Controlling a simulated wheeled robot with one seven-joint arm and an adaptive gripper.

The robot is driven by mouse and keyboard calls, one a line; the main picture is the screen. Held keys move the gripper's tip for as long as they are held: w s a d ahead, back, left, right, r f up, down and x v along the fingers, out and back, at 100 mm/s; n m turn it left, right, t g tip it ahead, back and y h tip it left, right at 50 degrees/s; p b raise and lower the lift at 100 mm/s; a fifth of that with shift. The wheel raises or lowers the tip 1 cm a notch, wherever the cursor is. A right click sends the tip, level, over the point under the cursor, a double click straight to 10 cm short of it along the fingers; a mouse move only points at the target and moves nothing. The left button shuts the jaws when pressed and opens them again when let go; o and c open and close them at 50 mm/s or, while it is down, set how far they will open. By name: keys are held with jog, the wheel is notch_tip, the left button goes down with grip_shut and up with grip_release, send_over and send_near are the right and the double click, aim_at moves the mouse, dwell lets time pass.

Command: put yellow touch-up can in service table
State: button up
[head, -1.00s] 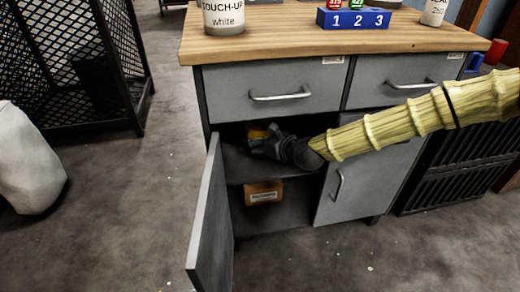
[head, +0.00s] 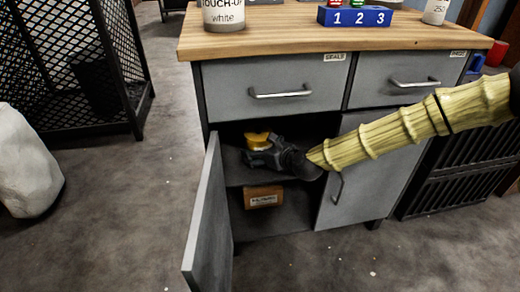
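The service table (head: 330,43) has a wood top, grey drawers and a lower cabinet with its left door (head: 208,220) swung open. My gripper (head: 258,154) is inside the open compartment, above the inner shelf (head: 240,178). A yellow thing, likely the yellow touch-up can (head: 257,139), shows at the dark fingers, partly hidden by them. The fingers are too dark and small to tell whether they grip it or only stand beside it. Whether the can rests on the shelf is hidden.
A cardboard box (head: 264,197) sits below the shelf. The right door (head: 372,180) is shut. On top stand a white touch-up can (head: 222,15), a blue numbered block (head: 354,17) and a white bottle (head: 435,12). A mesh cage (head: 75,65) and white sack (head: 25,165) are at left.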

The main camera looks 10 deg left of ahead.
dwell(0.3)
jog(key=shift+r, duration=0.2)
jog(key=p+v, duration=0.4)
jog(key=v, duration=0.8)
